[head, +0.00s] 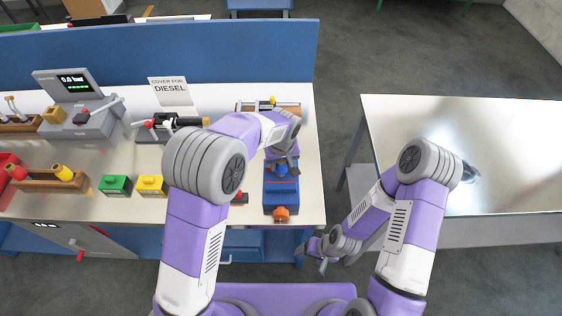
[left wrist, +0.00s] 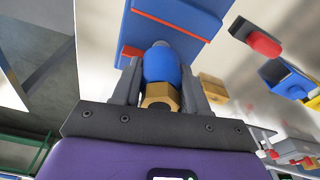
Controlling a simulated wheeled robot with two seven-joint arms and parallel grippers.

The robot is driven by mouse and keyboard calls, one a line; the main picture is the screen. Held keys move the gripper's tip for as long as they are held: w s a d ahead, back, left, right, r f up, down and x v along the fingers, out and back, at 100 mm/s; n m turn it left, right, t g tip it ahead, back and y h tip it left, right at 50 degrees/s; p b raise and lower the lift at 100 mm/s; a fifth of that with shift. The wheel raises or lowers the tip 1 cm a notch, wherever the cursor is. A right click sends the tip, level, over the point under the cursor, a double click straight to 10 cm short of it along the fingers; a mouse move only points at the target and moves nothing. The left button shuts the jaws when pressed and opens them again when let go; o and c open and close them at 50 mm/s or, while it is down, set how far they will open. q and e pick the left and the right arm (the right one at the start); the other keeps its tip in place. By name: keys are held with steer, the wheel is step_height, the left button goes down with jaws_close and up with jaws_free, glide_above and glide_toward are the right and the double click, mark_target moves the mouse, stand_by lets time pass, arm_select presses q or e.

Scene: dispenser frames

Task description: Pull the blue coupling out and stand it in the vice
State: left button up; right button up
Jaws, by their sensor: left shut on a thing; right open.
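The blue coupling (left wrist: 161,66), with a brass hex nut (left wrist: 159,97) at its near end, is between the fingers of my left gripper (left wrist: 160,80), which is shut on it. In the head view the left gripper (head: 282,163) is over the far part of the blue vice (head: 281,194), and a bit of the coupling (head: 282,170) shows below it. The vice has a red line across it and an orange knob at its near end; it also shows in the left wrist view (left wrist: 172,28). I cannot tell whether the coupling touches the vice. My right gripper (head: 318,262) is open and empty, low beside the bench.
A wooden rack (head: 292,106) stands behind the left gripper. Green (head: 115,186) and yellow (head: 151,186) blocks, a gauge unit (head: 85,120) and a "DIESEL" sign (head: 172,91) are to the left. A bare metal table (head: 500,130) stands right, across a gap.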

arm_select(q)
steer(key=shift+f+b, duration=0.3)
steer(key=shift+f, duration=0.15)
steer(key=o, duration=1.3)
steer(key=shift+o, duration=0.2)
steer(key=shift+r, duration=0.15)
steer(key=r, duration=0.5)
steer(key=s+r, duration=0.1)
steer(key=r, duration=0.1)
steer(key=shift+d+r+p, duration=0.1)
steer(key=shift+r+p, duration=0.1)
steer(key=shift+p, duration=0.1)
